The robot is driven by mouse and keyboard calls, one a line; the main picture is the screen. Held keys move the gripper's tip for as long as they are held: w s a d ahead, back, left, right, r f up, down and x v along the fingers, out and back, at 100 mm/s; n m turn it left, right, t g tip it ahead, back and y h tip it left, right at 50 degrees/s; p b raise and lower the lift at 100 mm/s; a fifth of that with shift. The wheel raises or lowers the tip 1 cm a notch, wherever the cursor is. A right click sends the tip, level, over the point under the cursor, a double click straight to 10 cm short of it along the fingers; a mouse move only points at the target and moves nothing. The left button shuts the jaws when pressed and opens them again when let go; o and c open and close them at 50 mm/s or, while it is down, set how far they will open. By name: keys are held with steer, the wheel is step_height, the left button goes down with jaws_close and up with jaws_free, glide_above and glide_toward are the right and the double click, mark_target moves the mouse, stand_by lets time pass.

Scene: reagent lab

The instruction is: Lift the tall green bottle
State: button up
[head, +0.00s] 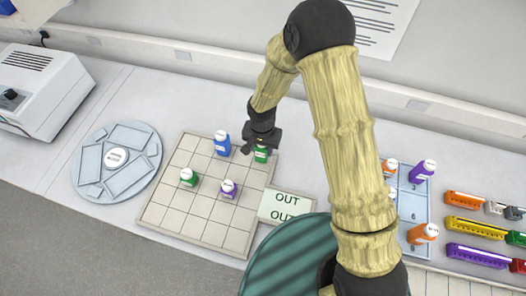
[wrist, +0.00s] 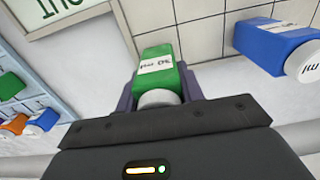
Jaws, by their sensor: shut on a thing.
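A green bottle (head: 261,154) with a white label is at the right edge of the gridded board (head: 205,230), partly hidden by my gripper (head: 262,143). In the wrist view the same green bottle (wrist: 156,60) lies between the two jaws of my gripper (wrist: 162,88), its white cap towards me. My gripper is shut on it. Whether its base is clear of the board I cannot tell. A second green bottle (head: 188,177), which looks shorter, stands on the left part of the board.
A blue bottle (head: 222,143) stands close left of my gripper, and a purple bottle (head: 229,189) stands nearer the front. An OUT sign (head: 287,206) lies right of the board. A round tray (head: 82,165) is at left; a blue rack (head: 413,205) with bottles is at right.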

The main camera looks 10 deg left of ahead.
step_height(320, 180, up, 7)
steer(key=shift+f+b, duration=0.2)
steer(key=shift+b, duration=0.65)
steer(key=shift+s+r, duration=0.15)
steer(key=shift+r, duration=0.35)
